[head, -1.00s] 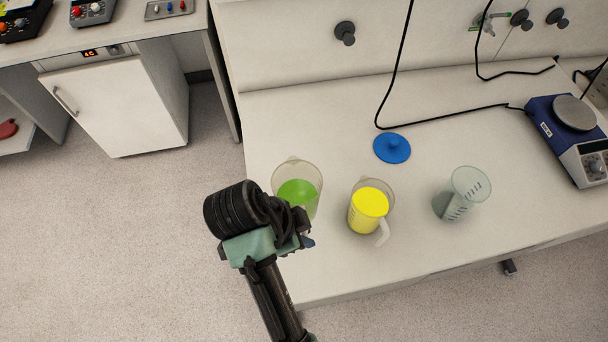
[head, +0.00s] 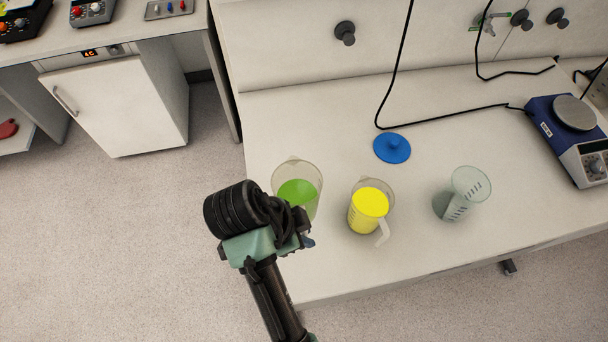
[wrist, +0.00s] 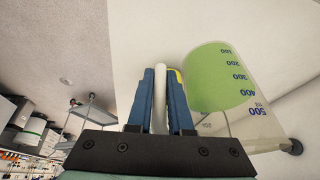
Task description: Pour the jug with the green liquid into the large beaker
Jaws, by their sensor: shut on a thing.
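The jug with green liquid (head: 297,187) stands upright at the left of the bench in the head view; my arm hides its handle there. In the wrist view the green jug (wrist: 222,80) is at the right, and my gripper (wrist: 161,98) is shut on its pale handle, with one blue finger on each side. The large beaker (head: 468,188), clear and seemingly empty, stands upright to the right. A jug with yellow liquid (head: 368,208) stands between them, and a bit of yellow shows behind a finger in the wrist view.
A blue round lid-like object (head: 392,148) lies behind the jugs. A blue hotplate device (head: 570,135) is at the far right. Black cables cross the back of the bench (head: 310,110). The bench front right of the yellow jug is clear.

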